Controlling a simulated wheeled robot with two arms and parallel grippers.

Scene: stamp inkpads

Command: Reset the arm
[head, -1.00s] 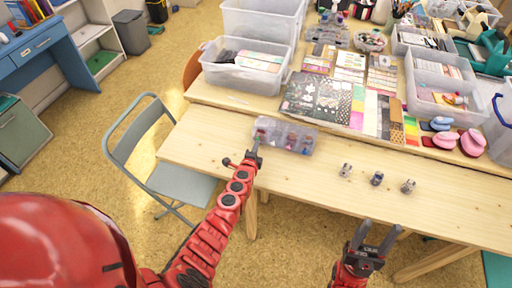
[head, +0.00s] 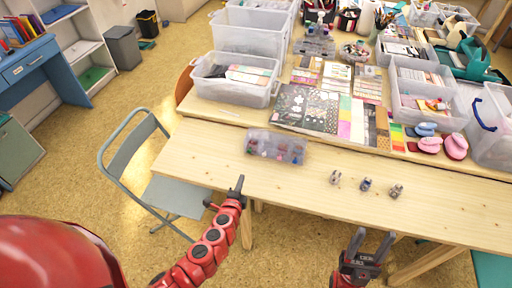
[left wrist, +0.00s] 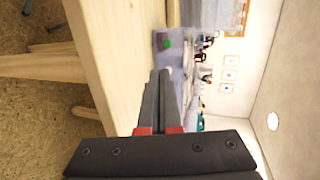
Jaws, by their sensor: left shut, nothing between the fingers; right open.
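My left gripper (head: 238,186) is shut and empty in the head view. It is over the front edge of the table, nearer to me than the clear plastic box and apart from it. In the left wrist view its fingers (left wrist: 166,75) lie together with nothing between them. My right gripper (head: 370,238) is open and empty at the bottom of the head view, in front of the table's edge. The clear box (head: 276,146) holds several small coloured items and sits on the near table (head: 215,160).
Three small stamp-like pieces, left (head: 335,177), middle (head: 366,184) and right (head: 396,191), stand on the near table. Patterned paper sheets (head: 305,107), pink pads (head: 455,146) and clear bins (head: 235,78) lie behind. A folding chair (head: 180,195) stands left of the table.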

